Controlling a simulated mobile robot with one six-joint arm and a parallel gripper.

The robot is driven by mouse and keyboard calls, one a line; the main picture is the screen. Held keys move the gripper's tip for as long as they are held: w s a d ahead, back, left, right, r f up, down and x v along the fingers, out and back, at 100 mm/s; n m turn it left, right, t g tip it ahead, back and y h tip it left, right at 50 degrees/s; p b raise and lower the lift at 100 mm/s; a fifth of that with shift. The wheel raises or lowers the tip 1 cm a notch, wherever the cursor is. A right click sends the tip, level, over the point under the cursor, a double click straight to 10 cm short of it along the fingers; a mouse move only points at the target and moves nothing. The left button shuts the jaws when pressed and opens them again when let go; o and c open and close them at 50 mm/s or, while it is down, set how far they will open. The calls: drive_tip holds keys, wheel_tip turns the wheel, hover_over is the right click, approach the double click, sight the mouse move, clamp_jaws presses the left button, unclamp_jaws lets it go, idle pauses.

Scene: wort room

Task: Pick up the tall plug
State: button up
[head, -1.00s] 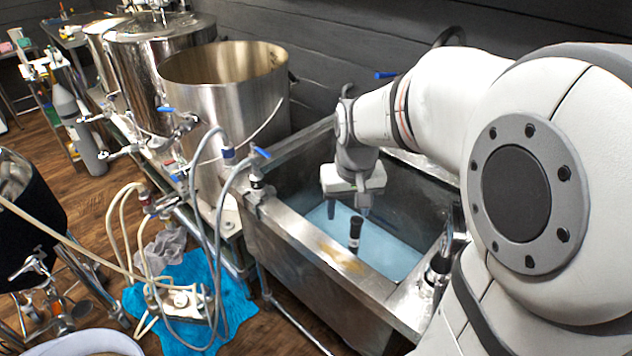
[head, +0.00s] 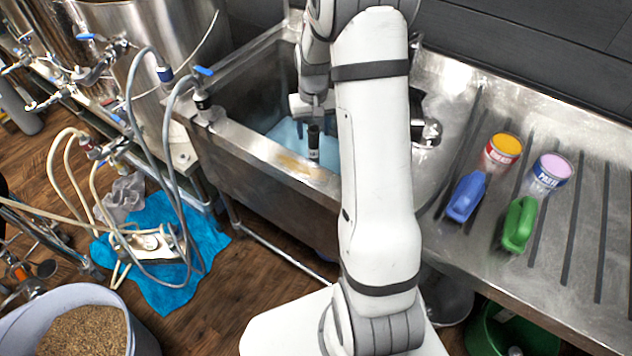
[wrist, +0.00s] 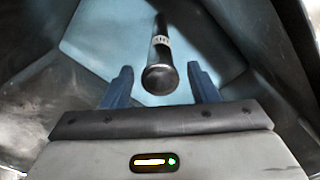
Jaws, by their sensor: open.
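The tall plug (head: 313,142) is a slim black cylinder with a pale band, standing upright in the metal sink (head: 262,148). In the wrist view the plug (wrist: 161,50) lies between and just beyond the finger line, its wide dark end towards the camera. My gripper (wrist: 160,88) is open, one blue-grey finger on each side of the plug. Neither finger appears to touch it. In the head view my gripper (head: 312,108) is above the plug, and its fingertips are partly hidden.
The sink walls surround my gripper closely. A tap (head: 428,132) stands at the sink's right side. Hoses (head: 150,90) hang at the left.

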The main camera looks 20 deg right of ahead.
drive_tip(key=shift+f, duration=1.45)
drive_tip(key=shift+c, duration=0.4)
clamp_jaws()
drive_tip(key=shift+r, duration=0.1)
